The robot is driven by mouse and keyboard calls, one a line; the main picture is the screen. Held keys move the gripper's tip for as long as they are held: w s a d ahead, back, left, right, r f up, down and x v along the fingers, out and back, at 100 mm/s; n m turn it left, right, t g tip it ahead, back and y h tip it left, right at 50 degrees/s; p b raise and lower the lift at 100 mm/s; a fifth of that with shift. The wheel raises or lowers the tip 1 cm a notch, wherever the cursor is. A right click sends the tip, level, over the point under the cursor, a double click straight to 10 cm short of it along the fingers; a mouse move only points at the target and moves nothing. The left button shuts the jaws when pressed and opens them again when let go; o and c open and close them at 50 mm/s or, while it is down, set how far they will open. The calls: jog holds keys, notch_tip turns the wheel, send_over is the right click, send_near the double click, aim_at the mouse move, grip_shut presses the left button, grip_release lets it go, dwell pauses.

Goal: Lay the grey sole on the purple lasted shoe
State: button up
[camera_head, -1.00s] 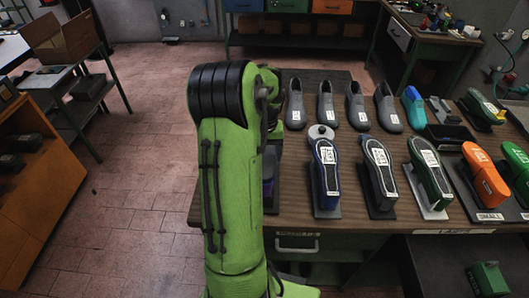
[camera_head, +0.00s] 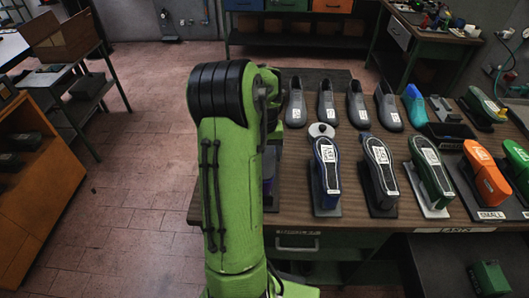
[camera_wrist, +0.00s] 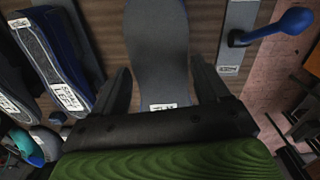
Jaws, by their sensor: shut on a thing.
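The grey sole (camera_wrist: 157,45) fills the middle of the wrist view, with a small white label at its near end. My gripper (camera_wrist: 162,88) has one finger on each side of that near end and is shut on the sole. In the head view my green arm hides the gripper and the sole.
On the table (camera_head: 345,220) stand a blue shoe (camera_head: 326,175), a black one (camera_head: 379,175), a green one (camera_head: 430,175) and an orange one (camera_head: 484,175). Several grey lasts (camera_head: 325,100) line the back. A blue-handled lever (camera_wrist: 285,24) lies right of the sole in the wrist view.

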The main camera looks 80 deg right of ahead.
jog(key=shift+f, duration=0.1)
jog(key=o, duration=1.1)
notch_tip(320, 180, up, 16)
jog(key=p, duration=0.2)
jog(key=shift+f, duration=0.15)
